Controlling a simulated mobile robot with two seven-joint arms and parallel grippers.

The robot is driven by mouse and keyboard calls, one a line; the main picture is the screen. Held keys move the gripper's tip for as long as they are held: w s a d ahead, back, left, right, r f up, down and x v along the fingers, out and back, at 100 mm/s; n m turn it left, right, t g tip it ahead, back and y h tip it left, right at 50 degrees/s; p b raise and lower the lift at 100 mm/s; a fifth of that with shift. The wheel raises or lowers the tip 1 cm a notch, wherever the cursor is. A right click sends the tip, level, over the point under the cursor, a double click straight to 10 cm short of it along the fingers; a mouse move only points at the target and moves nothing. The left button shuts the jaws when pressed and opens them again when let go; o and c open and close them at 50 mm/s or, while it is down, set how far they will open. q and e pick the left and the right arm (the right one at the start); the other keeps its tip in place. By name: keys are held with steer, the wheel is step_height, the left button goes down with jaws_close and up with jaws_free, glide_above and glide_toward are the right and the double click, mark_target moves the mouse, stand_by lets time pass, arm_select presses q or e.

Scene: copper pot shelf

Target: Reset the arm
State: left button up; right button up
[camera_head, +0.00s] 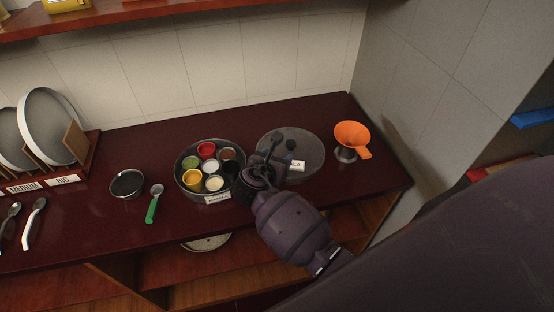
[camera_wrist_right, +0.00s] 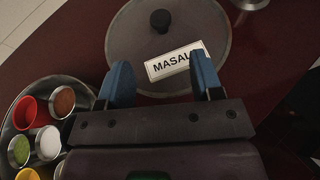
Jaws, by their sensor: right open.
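My right gripper (camera_head: 274,152) is open and empty above the counter, over the near left part of a round grey lid. The lid (camera_head: 314,146) lies on the counter and has a dark knob and a white label reading MASALA, partly hidden in the head view. In the right wrist view, my right gripper's two blue-grey fingers (camera_wrist_right: 161,82) stand apart, with the lid (camera_wrist_right: 125,40) and its label between and beyond them. A round tray (camera_head: 183,160) with several cups of coloured spices sits left of the gripper. My left gripper is not in view.
An orange funnel (camera_head: 352,134) rests on a metal cup at the right near the wall. A small dark bowl (camera_head: 127,184), a green-handled spoon (camera_head: 152,208) and a plate rack (camera_head: 82,163) are to the left. A shelf (camera_head: 150,14) hangs above.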

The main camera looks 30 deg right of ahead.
stand_by(0.5)
steer(key=w+a+r+m+t+y, duration=0.1)
steer(key=w+a+m+t+y, duration=0.3)
steer(key=m, duration=0.4)
steer(key=s+m+y, duration=0.2)
steer(key=m, duration=0.1)
steer(key=s+a+f+m+y, duration=0.1)
steer(key=s+m+y, duration=0.1)
steer(key=m, duration=0.2)
steer(key=s+m+t+y+b, duration=0.1)
steer(key=s+m+y, duration=0.1)
steer(key=m, duration=0.1)
steer(key=shift+a+f, duration=0.15)
steer(key=shift+f, duration=0.15)
steer(key=s+m, duration=0.1)
steer(key=s, duration=0.1)
steer(key=s+d+f+m, duration=0.1)
steer(key=s+m, duration=0.1)
steer(key=s+f+m+y, duration=0.1)
steer(key=s, duration=0.1)
steer(key=shift+d+m+b, duration=0.4)
steer(key=s+d+f+m+g, duration=0.1)
steer(key=s+d+f, duration=0.1)
steer(key=s+f, duration=0.2)
steer(key=s+d+f+m+g+b, duration=0.1)
steer(key=s+f, duration=0.3)
steer(key=s, duration=0.6)
steer(key=shift+s+d+h, duration=0.2)
steer(key=shift+d+h, duration=0.1)
steer(key=shift+d, duration=0.55)
